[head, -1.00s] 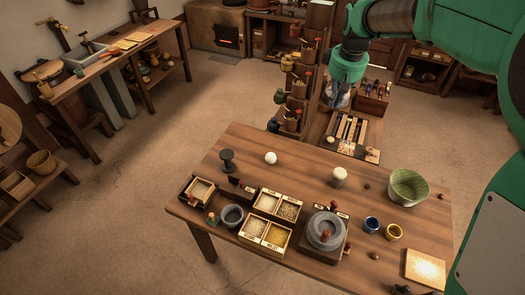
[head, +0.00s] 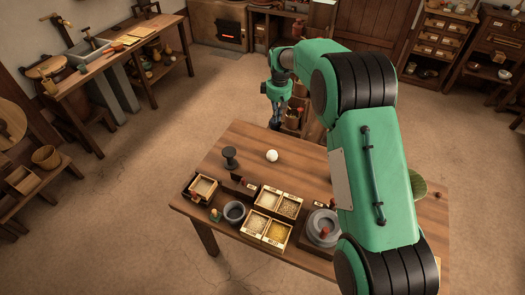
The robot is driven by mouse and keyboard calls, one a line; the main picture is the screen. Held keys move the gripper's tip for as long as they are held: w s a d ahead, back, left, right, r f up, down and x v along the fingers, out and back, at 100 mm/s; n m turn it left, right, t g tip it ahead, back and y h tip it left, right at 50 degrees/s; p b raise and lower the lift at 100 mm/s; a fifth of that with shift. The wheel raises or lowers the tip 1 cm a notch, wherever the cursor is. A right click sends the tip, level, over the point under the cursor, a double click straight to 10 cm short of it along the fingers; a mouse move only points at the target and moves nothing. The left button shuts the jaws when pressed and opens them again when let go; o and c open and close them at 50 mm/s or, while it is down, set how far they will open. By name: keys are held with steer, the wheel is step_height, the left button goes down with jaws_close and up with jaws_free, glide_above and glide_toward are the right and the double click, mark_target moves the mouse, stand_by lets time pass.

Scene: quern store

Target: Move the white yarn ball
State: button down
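The white yarn ball (head: 272,156) lies on the bare back part of the wooden table (head: 312,166), to the right of a dark spool-like stand. My gripper (head: 275,122) hangs above and behind the ball, near the table's back edge, pointing down and apart from the ball. Its fingers are small and dark in this view, and I cannot tell whether they are open or shut. My arm's green links cover the right part of the table, hiding most of what stands there.
The dark stand (head: 229,158) is left of the ball. In front are a small wooden box (head: 204,186), a grey bowl (head: 234,212), divided grain trays (head: 268,216) and a grey quern stone (head: 322,226). A green basket (head: 418,186) shows partly behind my arm. Table around the ball is clear.

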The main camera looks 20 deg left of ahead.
mark_target(301, 169)
steer(key=s+a+f+n+p, duration=0.1)
steer(key=s+a+f+n, duration=0.1)
steer(key=a+f, duration=0.7)
step_height(301, 169, down, 4)
steer(key=shift+s+a+f+n+g, duration=0.15)
steer(key=shift+a+f+n+g, duration=0.1)
steer(key=shift+a+n+g, duration=0.1)
steer(key=shift+f, duration=0.15)
step_height(301, 169, down, 10)
steer(key=shift+b, duration=0.35)
steer(key=d, duration=0.2)
steer(key=shift+d+r, duration=0.25)
steer(key=shift+d, duration=0.1)
steer(key=shift+d+f, duration=0.1)
steer(key=shift+d, duration=0.6)
steer(key=d, duration=2)
steer(key=shift+d, duration=0.2)
